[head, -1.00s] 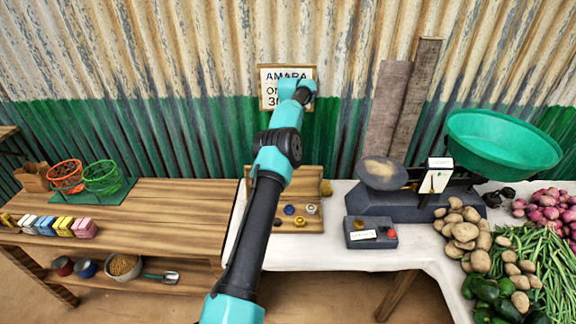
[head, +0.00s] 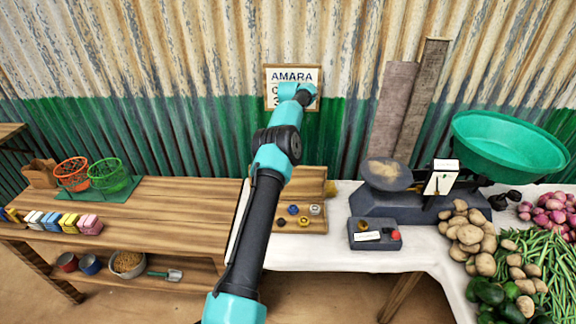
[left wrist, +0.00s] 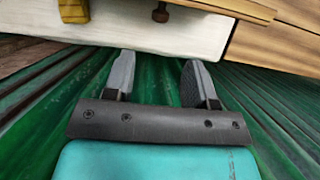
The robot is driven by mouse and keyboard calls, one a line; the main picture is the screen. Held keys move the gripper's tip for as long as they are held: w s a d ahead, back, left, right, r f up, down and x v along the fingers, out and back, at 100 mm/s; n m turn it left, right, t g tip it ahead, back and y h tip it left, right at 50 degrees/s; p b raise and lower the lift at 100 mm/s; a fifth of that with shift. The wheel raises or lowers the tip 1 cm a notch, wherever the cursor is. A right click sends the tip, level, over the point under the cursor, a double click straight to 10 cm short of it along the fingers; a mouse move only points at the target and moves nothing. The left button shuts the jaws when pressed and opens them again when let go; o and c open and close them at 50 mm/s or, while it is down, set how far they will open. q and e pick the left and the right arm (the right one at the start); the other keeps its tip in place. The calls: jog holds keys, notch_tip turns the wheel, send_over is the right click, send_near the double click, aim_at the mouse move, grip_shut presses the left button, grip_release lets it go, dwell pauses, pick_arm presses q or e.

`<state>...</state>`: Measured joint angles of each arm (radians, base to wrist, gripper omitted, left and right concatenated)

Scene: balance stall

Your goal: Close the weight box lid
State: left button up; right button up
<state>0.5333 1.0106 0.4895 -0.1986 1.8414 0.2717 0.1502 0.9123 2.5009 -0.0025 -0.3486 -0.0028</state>
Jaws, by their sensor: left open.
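The wooden weight box (head: 318,228) stands on the white-covered table, partly hidden behind my left arm. Its lid (head: 312,182) stands raised at the back, with several small round weights (head: 293,210) in front of it. My left arm reaches over the box toward the wall, and its gripper is hidden in the head view. In the left wrist view my left gripper (left wrist: 158,64) is open and empty, beyond the table's back edge. A wooden edge (left wrist: 225,8), perhaps the lid's, shows at the top there, apart from the fingers. My right gripper is not in view.
A green corrugated wall (left wrist: 285,120) is close around the gripper. A balance scale (head: 400,203) with a green pan (head: 508,145) stands right of the box. A dark grey case (head: 374,240) lies in front of it. The wooden table (head: 170,215) on the left has free room.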

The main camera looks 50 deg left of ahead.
pick_arm(q)
jog(key=shift+x, duration=5.3)
grip_shut()
